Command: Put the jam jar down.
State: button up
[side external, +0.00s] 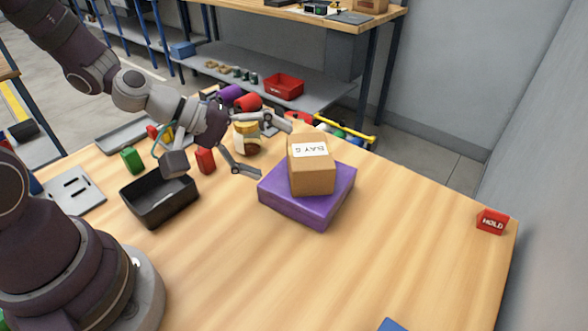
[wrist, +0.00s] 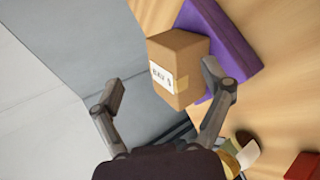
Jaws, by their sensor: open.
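The jam jar (side external: 247,138), with a yellowish top and a dark band around a pale label, stands upright at the back of the wooden table, partly hidden by my gripper. My gripper (side external: 274,151) is open, with its fingers spread wide and nothing held between them. In the side view the jar shows behind the fingers. In the wrist view (wrist: 162,82) the fingers point toward a cardboard box, and a yellowish piece that may be the jar (wrist: 229,158) shows at the lower right, outside the fingers.
The cardboard box (side external: 312,174), labelled BAY, sits on a purple block (side external: 285,203) just right of my gripper. A black bin (side external: 160,213), a green block (side external: 131,160) and a red block (side external: 205,160) are to the left. A red HOLD sign (side external: 492,221) stands far right.

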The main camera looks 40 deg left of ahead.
jog(key=s+a+r+m+g+y, duration=0.1)
jog(key=s+a+r+m+y, duration=0.2)
jog(key=s+r+m+y, duration=0.1)
jog(key=s+a+r+m+g+y, duration=0.1)
jog(key=s+a+r+m+y, duration=0.2)
jog(key=s+m, duration=0.3)
jog(key=shift+s+a+r+m+y, duration=0.25)
jog(key=shift+s+r+m+y, duration=0.15)
jog(key=shift+s+r, duration=0.35)
jog(key=shift+w, duration=0.1)
